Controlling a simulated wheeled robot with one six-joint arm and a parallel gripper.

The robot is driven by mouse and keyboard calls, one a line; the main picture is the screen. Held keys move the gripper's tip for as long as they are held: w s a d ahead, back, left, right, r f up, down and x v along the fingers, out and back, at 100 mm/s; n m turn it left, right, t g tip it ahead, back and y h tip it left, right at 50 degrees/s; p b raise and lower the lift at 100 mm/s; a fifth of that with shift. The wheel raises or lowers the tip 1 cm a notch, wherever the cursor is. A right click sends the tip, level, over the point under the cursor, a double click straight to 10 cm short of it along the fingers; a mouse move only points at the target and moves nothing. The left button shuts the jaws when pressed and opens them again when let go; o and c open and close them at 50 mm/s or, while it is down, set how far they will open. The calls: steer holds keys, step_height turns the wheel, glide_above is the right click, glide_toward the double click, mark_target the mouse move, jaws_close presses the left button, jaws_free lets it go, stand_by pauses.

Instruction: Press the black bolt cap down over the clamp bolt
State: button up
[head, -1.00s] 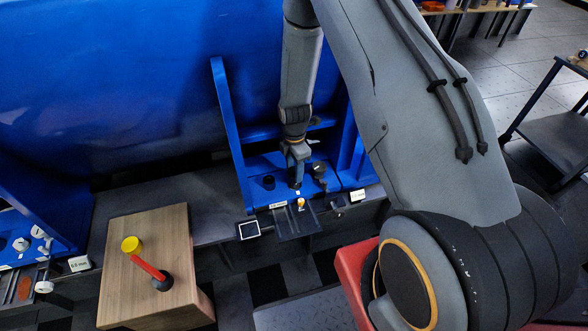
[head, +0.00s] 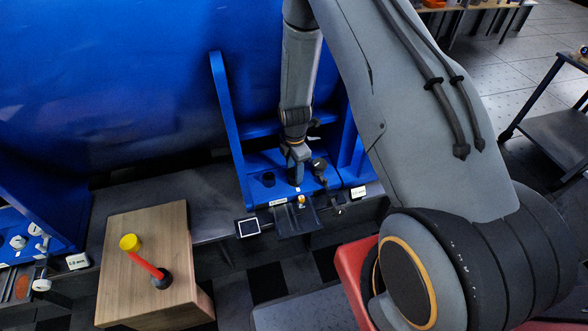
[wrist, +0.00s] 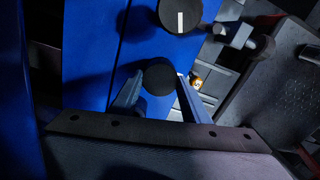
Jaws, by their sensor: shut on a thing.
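My gripper (head: 296,181) reaches down to the blue bracket base (head: 252,192), between a black round piece on the left and a black knob on the right. In the wrist view its two fingers (wrist: 160,92) are shut on a round black piece, which looks like the black bolt cap (wrist: 160,77). The cap's flat face shows between the fingers, close over the blue surface. The clamp bolt is not visible; whether it lies under the cap, and whether the cap touches the base, I cannot tell.
A black knob (head: 318,166), with a white mark in the wrist view (wrist: 180,14), stands close by. A black round piece (head: 268,180) sits to the left. Blue uprights (head: 228,125) flank the gripper. A wooden block (head: 150,290) with a red-handled tool (head: 148,264) stands front left.

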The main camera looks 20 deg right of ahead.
mark_target(294, 173)
steer(key=shift+f+b, duration=0.4)
steer(key=shift+f, duration=0.4)
steer(key=o, duration=1.1)
steer(key=shift+r, duration=3.9)
steer(key=shift+r+p, duration=0.3)
steer(key=s+r+m+p, duration=0.3)
steer(key=s+r+m, duration=0.2)
steer(key=r, duration=0.6)
steer(key=s+r+m+p, duration=0.3)
steer(key=s+r+m, duration=0.2)
steer(key=r, duration=0.7)
steer(key=s+r+m+p, duration=0.4)
steer(key=s+r+m, duration=0.6)
steer(key=s+r, duration=0.3)
steer(key=shift+s+r, duration=0.15)
steer(key=shift+s, duration=0.9)
